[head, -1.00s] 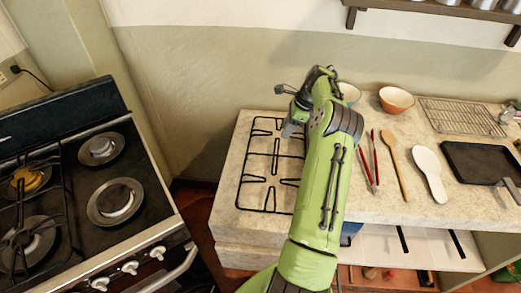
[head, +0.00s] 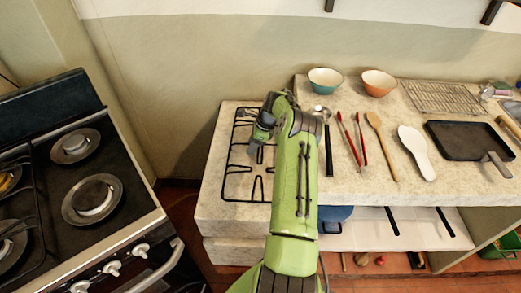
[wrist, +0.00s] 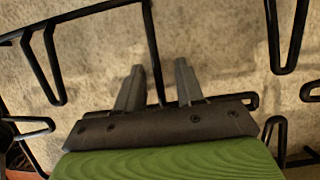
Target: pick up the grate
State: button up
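The grate (head: 228,171) is a black wire frame lying flat on the left end of the stone counter. My gripper (head: 254,147) is over the right part of the grate, and my arm hides some of its right side. In the wrist view, my gripper (wrist: 160,75) has its two grey fingers apart. A thin black bar of the grate (wrist: 152,45) runs between them. The fingers do not look closed on the bar; I cannot tell how deep they reach beside it.
A stove (head: 75,200) stands to the left, across a gap from the counter (head: 330,190). Right of my arm lie red tongs (head: 352,138), a wooden spoon (head: 381,142), a white spoon (head: 416,152) and a dark pan (head: 465,141). Two bowls (head: 325,80) (head: 378,82) stand behind.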

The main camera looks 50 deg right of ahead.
jog(key=shift+r, duration=0.1)
jog(key=shift+c, duration=0.3)
grip_shut()
jog(key=shift+r, duration=0.1)
dwell(0.8)
